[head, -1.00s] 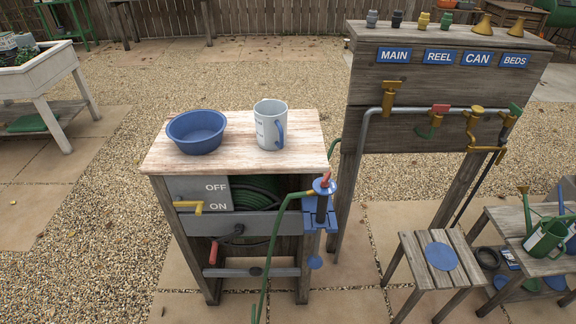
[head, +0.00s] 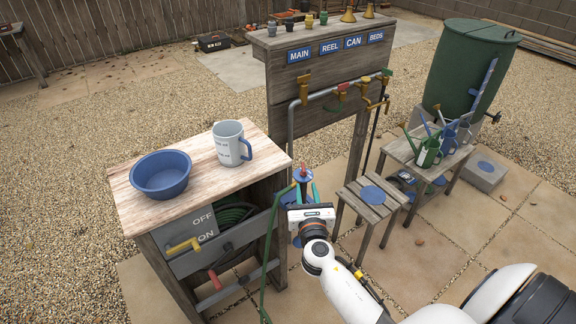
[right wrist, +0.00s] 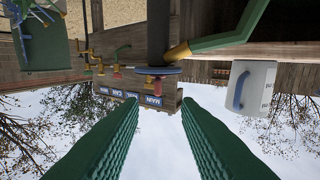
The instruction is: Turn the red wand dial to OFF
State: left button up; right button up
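The red wand dial (head: 303,170) sits on top of the upright wand at the bench's right corner. In the right wrist view, which is upside down, the red dial (right wrist: 155,86) shows against a blue disc (right wrist: 158,71) on the dark wand body (right wrist: 158,28). A brass elbow (right wrist: 178,52) joins the green hose there. My right gripper (head: 307,188) is open at the wand; its green fingers (right wrist: 160,103) are apart, with the dial just beyond their tips, roughly centred. I cannot tell the dial's setting; no dial marks are readable. My left gripper is out of view.
A blue bowl (head: 161,175) and a white mug (head: 231,142) stand on the bench (head: 195,192). Its front has an OFF/ON panel with a yellow handle (head: 183,246). A tap board (head: 325,66) stands behind, a wooden stool (head: 372,200) to the right.

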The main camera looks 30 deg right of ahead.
aim_at(303, 163)
jog(key=x, duration=1.1)
jog(key=shift+w+d+f, duration=0.1)
jog(key=shift+d+f, duration=0.05)
jog(key=shift+d, duration=0.05)
grip_shut()
